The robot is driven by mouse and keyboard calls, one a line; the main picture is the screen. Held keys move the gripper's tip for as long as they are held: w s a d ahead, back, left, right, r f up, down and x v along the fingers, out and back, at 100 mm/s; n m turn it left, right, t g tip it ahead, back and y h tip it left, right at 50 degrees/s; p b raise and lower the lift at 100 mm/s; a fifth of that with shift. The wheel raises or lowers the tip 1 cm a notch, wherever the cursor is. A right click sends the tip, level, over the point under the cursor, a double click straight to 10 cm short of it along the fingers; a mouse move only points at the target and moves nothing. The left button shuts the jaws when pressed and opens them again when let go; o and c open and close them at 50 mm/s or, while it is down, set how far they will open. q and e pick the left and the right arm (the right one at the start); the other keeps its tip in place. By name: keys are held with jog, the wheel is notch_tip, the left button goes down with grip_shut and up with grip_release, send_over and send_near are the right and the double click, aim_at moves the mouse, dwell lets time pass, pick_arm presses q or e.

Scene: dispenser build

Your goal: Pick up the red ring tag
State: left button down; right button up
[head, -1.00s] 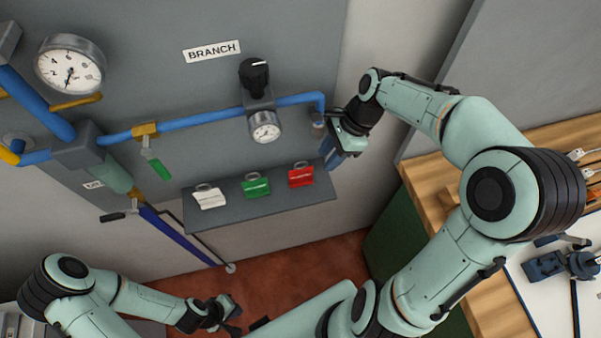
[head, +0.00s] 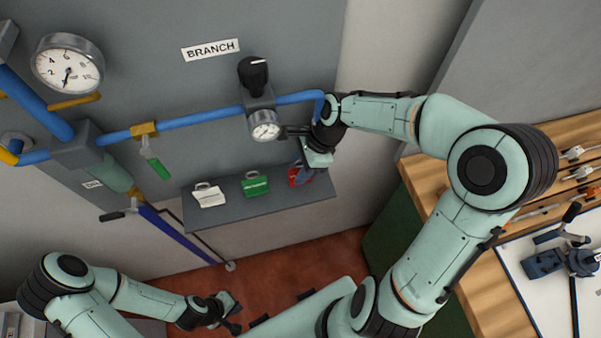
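The red ring tag (head: 294,177) stands on the grey shelf (head: 231,214) at its right end. It is partly hidden behind my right gripper. My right gripper (head: 303,175) is at the red tag, its fingers pointing down in front of it. I cannot tell whether the fingers are apart or closed on the tag. My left gripper (head: 235,316) is low at the bottom of the view, far from the shelf, and its finger opening is not clear.
A green tag (head: 256,185) and a white tag (head: 208,196) stand left of the red one. Above are a blue pipe (head: 201,118), a small gauge (head: 265,126) and a black knob (head: 253,73). A wooden workbench (head: 430,195) stands at the right.

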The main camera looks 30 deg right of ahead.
grip_shut()
jog(key=shift+r, duration=0.1)
